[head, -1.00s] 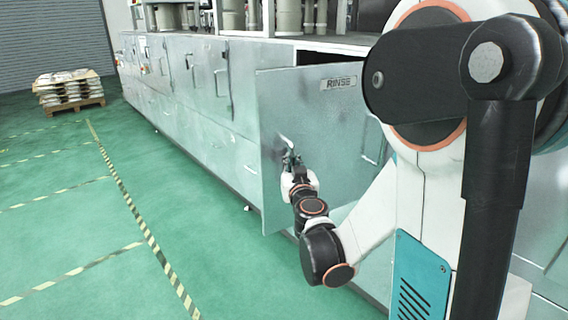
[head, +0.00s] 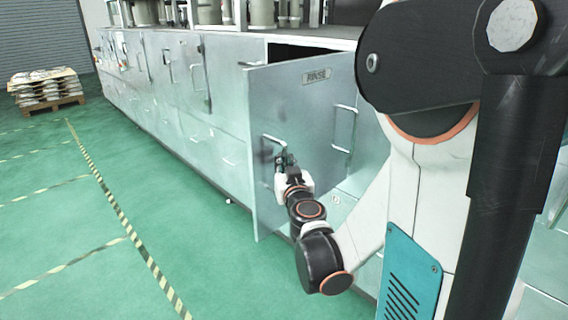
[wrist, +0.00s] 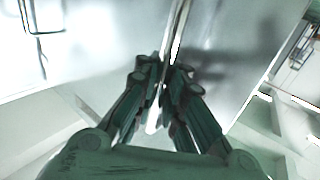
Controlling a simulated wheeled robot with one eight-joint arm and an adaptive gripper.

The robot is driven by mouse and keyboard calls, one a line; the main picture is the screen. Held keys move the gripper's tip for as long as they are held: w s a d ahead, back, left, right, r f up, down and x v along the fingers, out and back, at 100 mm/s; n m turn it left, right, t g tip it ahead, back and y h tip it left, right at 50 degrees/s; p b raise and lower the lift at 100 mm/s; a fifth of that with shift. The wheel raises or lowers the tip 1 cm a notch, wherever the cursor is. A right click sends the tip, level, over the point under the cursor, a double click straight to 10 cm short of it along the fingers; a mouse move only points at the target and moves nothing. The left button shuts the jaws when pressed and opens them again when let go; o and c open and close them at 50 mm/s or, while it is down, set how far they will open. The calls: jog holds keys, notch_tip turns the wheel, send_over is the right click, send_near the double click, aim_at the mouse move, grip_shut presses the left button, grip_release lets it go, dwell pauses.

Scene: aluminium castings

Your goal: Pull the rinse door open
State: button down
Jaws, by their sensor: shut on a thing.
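The rinse door (head: 300,110) is a grey metal panel with a RINSE label (head: 317,76) near its top. It stands ajar, swung out from the cabinet front, with a dark gap showing above and behind its top edge. My gripper (head: 284,160) is at the door's handle (head: 268,139), near the door's left edge. In the wrist view my gripper (wrist: 163,95) is shut on the pale bar of the handle (wrist: 181,30), which runs between the fingers. The fingers hide part of the bar.
The long cabinet row (head: 170,90) runs back to the left with more handled doors. Another handle (head: 344,130) shows right of the rinse door's grip. A loaded pallet (head: 46,90) stands far left. The green floor with striped tape (head: 120,215) is clear in front.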

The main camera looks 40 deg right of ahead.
jog(key=c, duration=2)
grip_release()
jog(key=shift+a, duration=0.3)
jog(key=o, duration=0.3)
jog(key=shift+a, duration=0.2)
jog(key=shift+o, duration=0.2)
jog(key=shift+d, duration=0.2)
jog(key=v, duration=0.7)
jog(key=shift+s, duration=0.2)
jog(key=shift+a, duration=0.15)
